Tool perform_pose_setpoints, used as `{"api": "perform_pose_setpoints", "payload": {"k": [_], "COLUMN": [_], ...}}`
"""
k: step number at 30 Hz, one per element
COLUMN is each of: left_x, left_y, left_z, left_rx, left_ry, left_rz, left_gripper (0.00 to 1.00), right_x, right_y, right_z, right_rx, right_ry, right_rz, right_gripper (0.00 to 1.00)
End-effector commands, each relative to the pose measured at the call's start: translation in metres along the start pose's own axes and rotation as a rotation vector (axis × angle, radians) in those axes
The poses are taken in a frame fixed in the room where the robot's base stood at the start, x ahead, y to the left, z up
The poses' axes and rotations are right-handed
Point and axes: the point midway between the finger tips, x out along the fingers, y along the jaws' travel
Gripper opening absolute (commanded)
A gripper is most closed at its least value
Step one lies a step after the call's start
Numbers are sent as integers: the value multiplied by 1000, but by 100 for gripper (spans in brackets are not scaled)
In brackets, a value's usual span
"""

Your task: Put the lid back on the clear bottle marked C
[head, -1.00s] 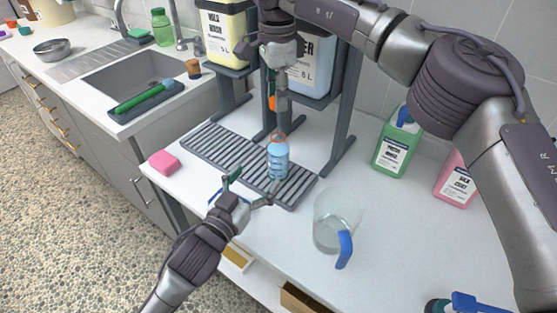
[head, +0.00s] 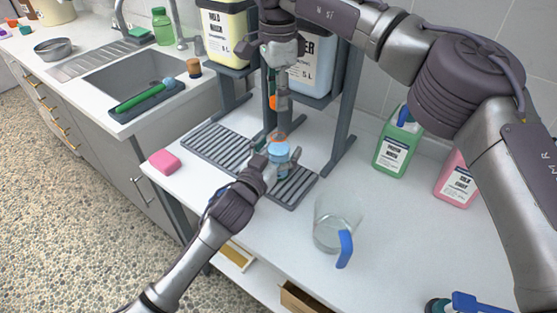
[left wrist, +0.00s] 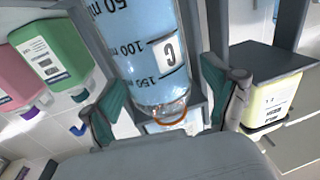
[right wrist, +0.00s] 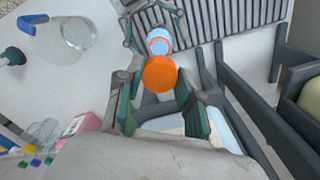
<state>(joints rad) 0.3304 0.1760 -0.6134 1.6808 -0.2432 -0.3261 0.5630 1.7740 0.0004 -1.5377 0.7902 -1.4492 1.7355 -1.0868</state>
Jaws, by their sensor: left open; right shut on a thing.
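The clear bottle marked C (head: 280,152) stands upright on the slatted grey rack, with blue liquid inside. In the left wrist view its letter C and scale show (left wrist: 160,50), and an orange ring circles its mouth. My left gripper (head: 272,168) is open, its fingers on either side of the bottle near its upper part. In the left wrist view gaps show between the fingers and the bottle. My right gripper (head: 282,118) points down above the bottle and is shut on the orange lid (right wrist: 160,73). The bottle shows beyond the lid, apart from it.
A dispenser stand (head: 347,120) with large jugs rises behind the rack (head: 218,148). A clear pitcher (head: 335,222) with a blue handle stands to the right. Green (head: 396,148) and pink (head: 456,183) bottles stand farther right. A pink sponge (head: 164,161) lies left.

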Motion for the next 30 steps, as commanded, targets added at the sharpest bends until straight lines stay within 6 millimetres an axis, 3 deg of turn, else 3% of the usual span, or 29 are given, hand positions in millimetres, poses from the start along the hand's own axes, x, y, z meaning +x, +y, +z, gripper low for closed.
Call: {"api": "perform_pose_setpoints", "payload": {"k": [2,18,23,30], "left_x": [0,0,0,0], "left_y": [0,0,0,0], "left_z": [0,0,0,0], "left_rx": [0,0,0,0], "left_ry": [0,0,0,0], "left_rz": [0,0,0,0], "left_gripper": [87,0,0,0], "right_x": [0,0,3,35], "right_y": [0,0,0,1], "right_z": [0,0,0,0], "right_rx": [0,0,0,-1], "right_ry": [0,0,0,1], "right_rz": [0,0,1,2], "right_gripper": [27,27,27,27]}}
